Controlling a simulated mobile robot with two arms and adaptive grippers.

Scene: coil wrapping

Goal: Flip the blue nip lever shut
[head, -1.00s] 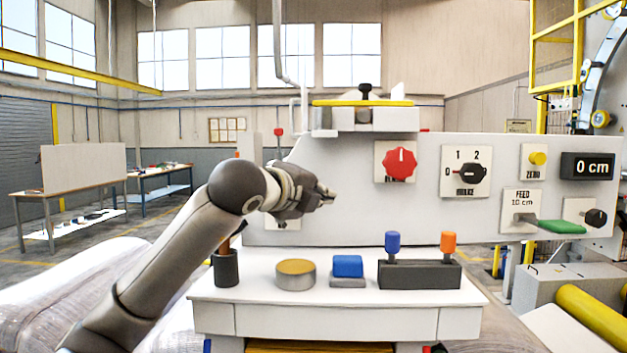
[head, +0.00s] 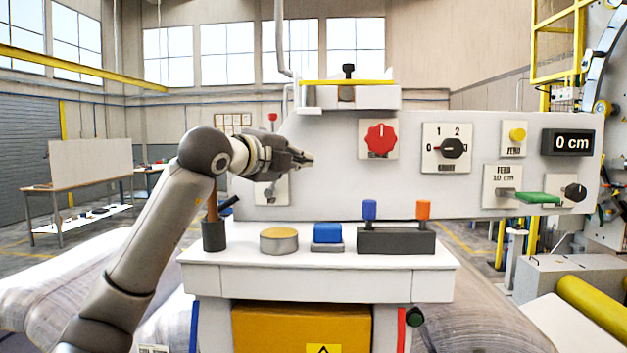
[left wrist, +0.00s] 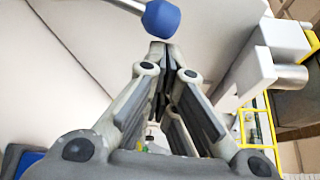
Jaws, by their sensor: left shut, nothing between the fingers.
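In the left wrist view, a blue knob (left wrist: 161,17) sits on the end of a metal rod, the lever's arm, which comes in from the top left. My left gripper (left wrist: 160,50) is shut and empty, its tips just below the knob; whether they touch it I cannot tell. In the head view my left gripper (head: 308,160) is in front of the machine's grey panel (head: 330,190), left of the red knob. A white plate (head: 270,201) with a small metal part shows below my gripper, partly hidden. The blue knob is not visible there. My right gripper is not in view.
Below the panel, a white shelf (head: 320,280) bears a dark cup (head: 214,238), a round tin (head: 279,242), a blue block (head: 327,233) and a dark holder (head: 396,242) with blue and orange pegs. A green feed handle (head: 538,198) sticks out at the right.

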